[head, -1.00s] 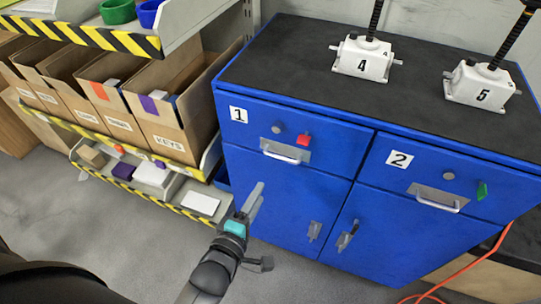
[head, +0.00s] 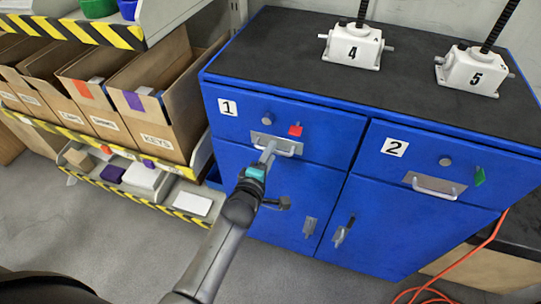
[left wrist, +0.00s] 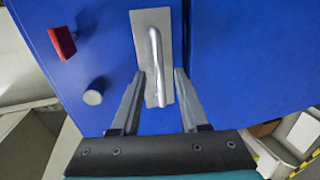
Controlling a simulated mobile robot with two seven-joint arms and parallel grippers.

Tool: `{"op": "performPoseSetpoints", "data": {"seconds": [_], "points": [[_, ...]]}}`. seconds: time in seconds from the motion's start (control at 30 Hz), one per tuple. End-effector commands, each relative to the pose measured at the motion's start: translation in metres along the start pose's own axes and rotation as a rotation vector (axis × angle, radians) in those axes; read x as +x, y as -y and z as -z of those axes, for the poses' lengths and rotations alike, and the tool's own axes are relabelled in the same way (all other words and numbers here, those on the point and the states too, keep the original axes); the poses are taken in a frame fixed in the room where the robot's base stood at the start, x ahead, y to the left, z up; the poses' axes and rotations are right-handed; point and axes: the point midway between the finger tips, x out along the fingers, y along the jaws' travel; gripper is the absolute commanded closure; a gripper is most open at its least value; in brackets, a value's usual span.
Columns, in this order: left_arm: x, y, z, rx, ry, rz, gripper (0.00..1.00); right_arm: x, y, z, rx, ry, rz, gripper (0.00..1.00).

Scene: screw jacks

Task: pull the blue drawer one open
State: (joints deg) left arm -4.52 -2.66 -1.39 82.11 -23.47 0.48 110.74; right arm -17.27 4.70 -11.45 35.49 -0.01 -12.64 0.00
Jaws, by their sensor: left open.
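The blue drawer one (head: 235,117) is at the upper left of the blue cabinet, marked with a white "1" label, and looks shut. Its silver handle (head: 284,149) sits on a grey plate, with a round knob and a red tab (head: 295,130) above. My left gripper (head: 268,150) is at the handle in the head view. In the left wrist view the open fingers (left wrist: 158,88) point at the drawer face, with the handle (left wrist: 156,65) between their tips; whether they touch it I cannot tell. My right gripper is not in view.
Drawer two (head: 385,165) is to the right, with its own handle. Screw jacks 4 (head: 352,48) and 5 (head: 472,70) stand on the black cabinet top. A shelf with cardboard bins (head: 150,120) is on the left. An orange cable (head: 480,248) lies at the right.

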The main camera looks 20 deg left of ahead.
Motion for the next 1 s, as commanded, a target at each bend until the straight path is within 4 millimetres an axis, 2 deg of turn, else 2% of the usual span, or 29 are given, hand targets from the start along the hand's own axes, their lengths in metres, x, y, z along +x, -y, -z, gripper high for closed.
{"op": "performPoseSetpoints", "data": {"seconds": [0.4,0.8,1.0], "points": [[0.0067,-0.0002,-0.0001,-0.001,0.0,0.001,0.55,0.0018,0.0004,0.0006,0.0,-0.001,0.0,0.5],[0.0064,0.0,0.0,0.0,0.0,0.001,1.0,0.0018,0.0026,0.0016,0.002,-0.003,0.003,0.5],[0.0063,0.0,0.0,0.0,0.0,0.0,1.0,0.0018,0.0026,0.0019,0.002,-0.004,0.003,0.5]]}}
